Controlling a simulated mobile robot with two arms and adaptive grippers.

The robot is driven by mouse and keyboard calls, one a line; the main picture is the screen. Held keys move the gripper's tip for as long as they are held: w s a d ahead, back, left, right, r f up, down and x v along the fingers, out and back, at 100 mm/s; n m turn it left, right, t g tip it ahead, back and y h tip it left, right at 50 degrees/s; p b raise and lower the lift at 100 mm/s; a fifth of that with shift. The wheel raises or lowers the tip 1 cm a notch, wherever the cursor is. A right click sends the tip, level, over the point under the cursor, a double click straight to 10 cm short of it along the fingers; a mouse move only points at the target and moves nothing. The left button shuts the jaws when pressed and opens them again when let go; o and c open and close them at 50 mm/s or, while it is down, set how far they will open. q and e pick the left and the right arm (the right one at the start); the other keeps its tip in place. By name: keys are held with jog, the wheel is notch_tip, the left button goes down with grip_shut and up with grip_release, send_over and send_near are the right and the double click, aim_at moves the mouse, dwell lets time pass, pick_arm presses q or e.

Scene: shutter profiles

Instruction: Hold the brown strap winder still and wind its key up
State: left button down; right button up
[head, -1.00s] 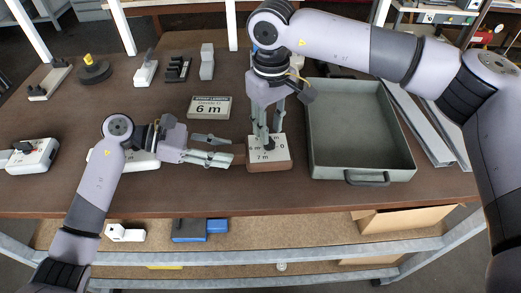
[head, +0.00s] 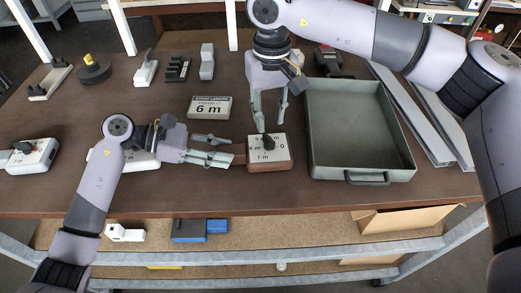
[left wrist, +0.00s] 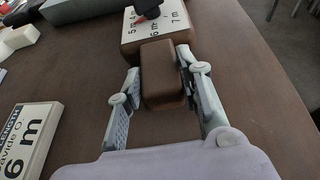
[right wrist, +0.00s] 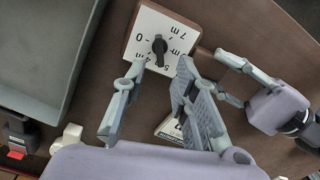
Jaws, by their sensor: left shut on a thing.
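The brown strap winder (head: 270,166) sits on the bench with a white dial face marked 0 and several metre values. Its black key (head: 267,142) stands on the face and also shows in the right wrist view (right wrist: 159,45); a red mark shows beside it in the left wrist view. My left gripper (head: 222,151) is shut on the winder's brown side block (left wrist: 163,75), a finger on each side. My right gripper (head: 268,115) is open above the key, fingers apart and empty; in the right wrist view its fingertips (right wrist: 155,83) are short of the key.
A grey-green tray (head: 360,130) stands close on the right, with long metal profiles (head: 415,115) beyond. Several small fixtures line the back left. A white device (head: 33,156) is at the far left.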

aim_at(269, 137)
jog(key=m, duration=0.4)
jog(key=shift+r, duration=0.1)
jog(key=m, duration=0.5)
jog(key=shift+r+m, duration=0.15)
jog(key=shift+m, duration=0.15)
jog(key=m, duration=0.3)
jog(key=shift+r+m, duration=0.1)
jog(key=shift+m, duration=0.3)
jog(key=m, duration=0.3)
jog(key=shift+r+m, duration=0.15)
jog(key=shift+m, duration=0.15)
jog(key=m, duration=0.3)
jog(key=shift+m, duration=0.3)
jog(key=m, duration=0.3)
jog(key=shift+r+m, duration=0.15)
jog(key=shift+m, duration=0.25)
jog(key=m, duration=0.3)
jog(key=shift+r+m, duration=0.1)
jog(key=shift+m, duration=0.2)
jog(key=m, duration=0.4)
jog(key=shift+r, duration=0.1)
jog(key=shift+f, duration=3.95)
